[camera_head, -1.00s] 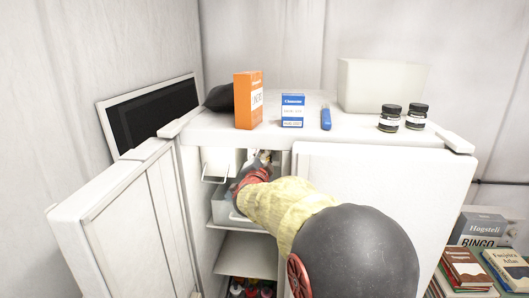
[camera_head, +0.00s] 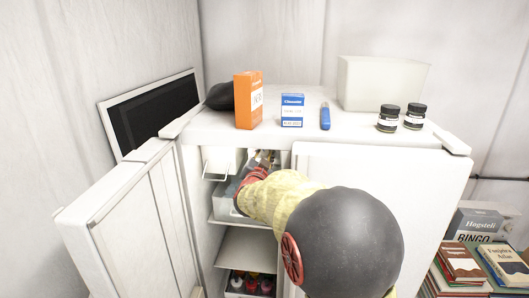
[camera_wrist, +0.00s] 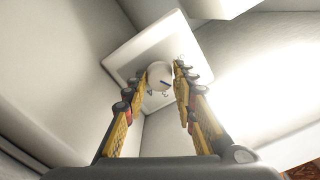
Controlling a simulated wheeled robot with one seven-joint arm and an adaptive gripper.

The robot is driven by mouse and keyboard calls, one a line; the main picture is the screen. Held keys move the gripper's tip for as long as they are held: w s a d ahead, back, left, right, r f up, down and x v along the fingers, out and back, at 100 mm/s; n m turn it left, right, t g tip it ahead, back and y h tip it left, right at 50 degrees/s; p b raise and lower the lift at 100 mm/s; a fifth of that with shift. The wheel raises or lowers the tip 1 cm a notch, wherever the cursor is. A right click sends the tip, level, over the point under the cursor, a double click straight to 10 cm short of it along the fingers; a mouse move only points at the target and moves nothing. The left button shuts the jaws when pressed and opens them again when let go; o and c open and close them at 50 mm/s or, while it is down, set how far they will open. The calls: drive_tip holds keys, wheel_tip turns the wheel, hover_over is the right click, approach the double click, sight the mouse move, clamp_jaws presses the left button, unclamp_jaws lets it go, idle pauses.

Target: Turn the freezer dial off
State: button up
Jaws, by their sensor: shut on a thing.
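The freezer dial (camera_wrist: 158,76) is a round white knob with a dark mark, on a pale square plate (camera_wrist: 185,45) in the wrist view. My gripper (camera_wrist: 157,80) has its two yellow-and-black fingers on either side of the dial, closed on it. In the head view my gripper (camera_head: 262,164) reaches into the upper part of the open left compartment of the white cabinet (camera_head: 385,170). The dial is hidden from the head view.
The open door (camera_head: 125,225) stands at the left. On top are an orange box (camera_head: 243,104), a blue box (camera_head: 292,119), a blue tube (camera_head: 325,118) and two jars (camera_head: 389,124).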

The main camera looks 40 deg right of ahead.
drive_tip(key=shift+r+n+p, duration=0.1)
drive_tip(key=shift+n+p, duration=0.85)
drive_tip(key=shift+n, duration=0.75)
drive_tip(key=shift+n+p, duration=0.95)
drive_tip(key=shift+n, duration=0.05)
drive_tip(key=shift+f+n, duration=0.2)
drive_tip(key=shift+n, duration=0.5)
